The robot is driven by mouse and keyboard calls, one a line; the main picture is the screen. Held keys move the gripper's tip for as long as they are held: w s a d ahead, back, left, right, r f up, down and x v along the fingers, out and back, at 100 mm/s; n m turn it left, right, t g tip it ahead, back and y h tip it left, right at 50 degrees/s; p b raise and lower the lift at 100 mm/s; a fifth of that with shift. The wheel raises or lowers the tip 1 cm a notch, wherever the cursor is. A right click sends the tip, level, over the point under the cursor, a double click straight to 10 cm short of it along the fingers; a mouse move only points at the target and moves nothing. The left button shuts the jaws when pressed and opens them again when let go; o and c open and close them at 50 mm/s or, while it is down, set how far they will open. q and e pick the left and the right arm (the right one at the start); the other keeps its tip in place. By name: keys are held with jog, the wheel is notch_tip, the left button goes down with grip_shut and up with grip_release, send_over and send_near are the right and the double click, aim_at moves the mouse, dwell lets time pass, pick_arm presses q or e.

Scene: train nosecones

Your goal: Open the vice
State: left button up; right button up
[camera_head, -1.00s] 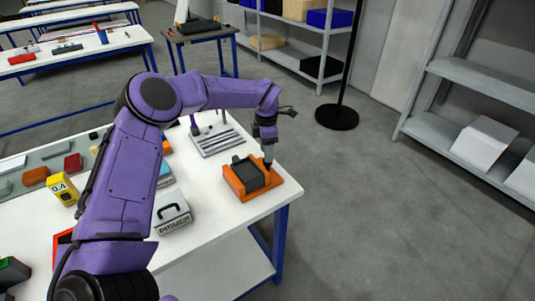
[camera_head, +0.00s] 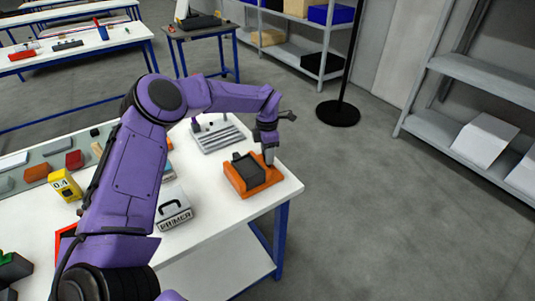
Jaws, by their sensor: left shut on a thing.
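The vice (camera_head: 247,178) is orange with a dark grey block between its jaws. It sits near the right corner of the white table. My left gripper (camera_head: 268,158) points down at the vice's far right side and is shut on a part of it there. The fingertips are small, and the exact part they hold is hard to make out. My right gripper is not in view.
A grey primer box (camera_head: 174,210) stands left of the vice on the white table (camera_head: 215,240). A grey slotted rack (camera_head: 217,135) lies behind it. A yellow box (camera_head: 65,185) and several coloured blocks are at the left. Open floor lies to the right.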

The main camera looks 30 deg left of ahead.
pick_arm(q)
jog(key=n+b, duration=0.3)
jog(key=shift+f+n, duration=0.1)
jog(key=shift+n, duration=0.2)
jog(key=shift+w+n+b, duration=0.1)
jog(key=shift+n+b, duration=1.6)
jog(key=shift+n, duration=0.8)
jog(key=shift+f, duration=0.1)
jog(key=o, duration=0.8)
jog(key=shift+d, duration=0.1)
jog(key=shift+c, duration=0.2)
jog(key=shift+s, duration=0.25)
jog(key=shift+w+r, duration=0.1)
jog(key=shift+r, duration=0.15)
